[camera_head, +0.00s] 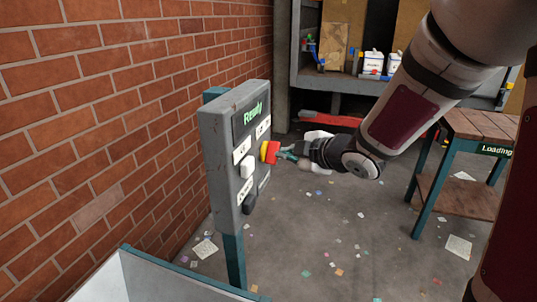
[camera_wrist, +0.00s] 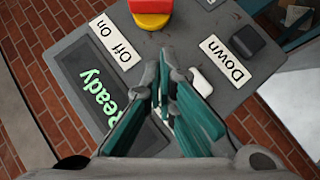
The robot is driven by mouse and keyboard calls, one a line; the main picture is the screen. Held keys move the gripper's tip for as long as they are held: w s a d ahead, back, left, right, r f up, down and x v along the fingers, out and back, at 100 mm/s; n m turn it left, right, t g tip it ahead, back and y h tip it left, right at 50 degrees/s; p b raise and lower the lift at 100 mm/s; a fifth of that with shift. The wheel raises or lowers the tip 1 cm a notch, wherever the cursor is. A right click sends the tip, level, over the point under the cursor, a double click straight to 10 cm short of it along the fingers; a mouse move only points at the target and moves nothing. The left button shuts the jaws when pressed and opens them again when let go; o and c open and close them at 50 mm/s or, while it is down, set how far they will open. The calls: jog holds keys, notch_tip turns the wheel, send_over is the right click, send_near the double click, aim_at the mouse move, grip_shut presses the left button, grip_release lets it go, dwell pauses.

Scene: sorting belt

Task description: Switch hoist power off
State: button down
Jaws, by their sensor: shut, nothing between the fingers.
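The grey control box (camera_head: 222,165) stands on a teal post in front of the brick wall. Its screen (camera_head: 250,113) reads "Ready" in green, and it also shows in the wrist view (camera_wrist: 88,92). A red switch on a yellow base (camera_head: 270,151) sits beside an "Off on" label; it is cut off at the top of the wrist view (camera_wrist: 150,8). I cannot tell its position. My gripper (camera_head: 286,154) is shut and empty, its fingertips (camera_wrist: 166,66) close to the switch. I cannot tell whether they touch it.
A white button (camera_head: 247,167) and a dark button (camera_head: 249,204) with a "Down" label (camera_wrist: 226,60) are on the same box. A wooden-topped table (camera_head: 480,125) stands at the right. Shelves (camera_head: 340,85) are at the back. Scraps litter the open floor.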

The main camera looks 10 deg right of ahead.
send_near(265, 156)
jog(key=w+a, duration=0.1)
jog(key=w+a+f, duration=0.1)
jog(key=w, duration=0.1)
jog(key=shift+w+a+b, duration=0.15)
jog(key=shift+a+b, duration=0.05)
jog(key=shift+b, duration=0.1)
jog(key=shift+w+d+f, duration=0.35)
jog(key=shift+w+f, duration=0.2)
jog(key=shift+w, duration=0.1)
jog(key=shift+w+f+b, duration=0.15)
jog(key=shift+f+b, duration=0.05)
jog(key=shift+b, duration=0.45)
jog(key=shift+b, duration=0.3)
